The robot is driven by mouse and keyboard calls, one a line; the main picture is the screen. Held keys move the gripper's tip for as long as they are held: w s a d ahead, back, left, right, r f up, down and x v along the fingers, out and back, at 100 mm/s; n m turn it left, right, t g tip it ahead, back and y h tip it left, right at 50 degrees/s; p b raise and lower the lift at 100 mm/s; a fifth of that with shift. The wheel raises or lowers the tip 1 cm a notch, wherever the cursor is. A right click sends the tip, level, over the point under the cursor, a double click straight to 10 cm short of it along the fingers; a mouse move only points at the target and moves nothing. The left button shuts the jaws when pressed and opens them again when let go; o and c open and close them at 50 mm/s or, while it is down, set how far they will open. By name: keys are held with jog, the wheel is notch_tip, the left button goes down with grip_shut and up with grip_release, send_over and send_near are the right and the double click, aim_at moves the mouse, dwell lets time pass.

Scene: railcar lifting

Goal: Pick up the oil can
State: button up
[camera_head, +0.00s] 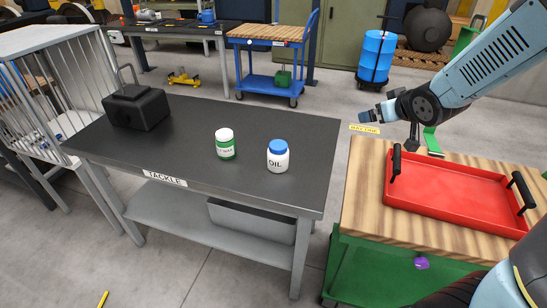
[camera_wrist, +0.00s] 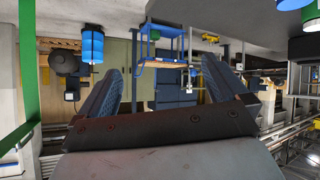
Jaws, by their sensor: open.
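The oil can is a white container with a blue lid and the word OIL (camera_head: 278,158). It stands upright on the dark top of the bench labelled TACKLE (camera_head: 210,112), near its right end. In the wrist view, which appears upside down, its blue lid (camera_wrist: 288,4) shows at the top right edge; the rest is cut off. My gripper (camera_head: 366,115) is beyond the bench's right end, to the right of the can and apart from it. In the wrist view my gripper (camera_wrist: 162,78) has its two fingers wide apart, with nothing between them.
A black box-shaped item (camera_head: 136,107) sits farther left. A red tray (camera_head: 455,190) with black handles lies on the wooden top at right. The bench front around the can is clear.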

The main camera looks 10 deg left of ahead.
jog(key=a+f+n+g+y, duration=0.1)
jog(key=a+f+n+y, duration=0.25)
jog(key=a+f, duration=0.55)
jog(key=n+g+y, duration=0.3)
jog(key=y, duration=0.2)
send_near(284, 152)
jog(key=w, duration=0.1)
jog(key=x, duration=0.8)
jog(key=shift+s+a+f, duration=0.1)
jog(key=shift+a+f, duration=0.15)
jog(key=shift+f, duration=0.05)
jog(key=shift+x, duration=2.95)
jog(key=shift+r, duration=0.15)
jog(key=shift+c, duration=0.2)
jog(key=c, duration=1.2)
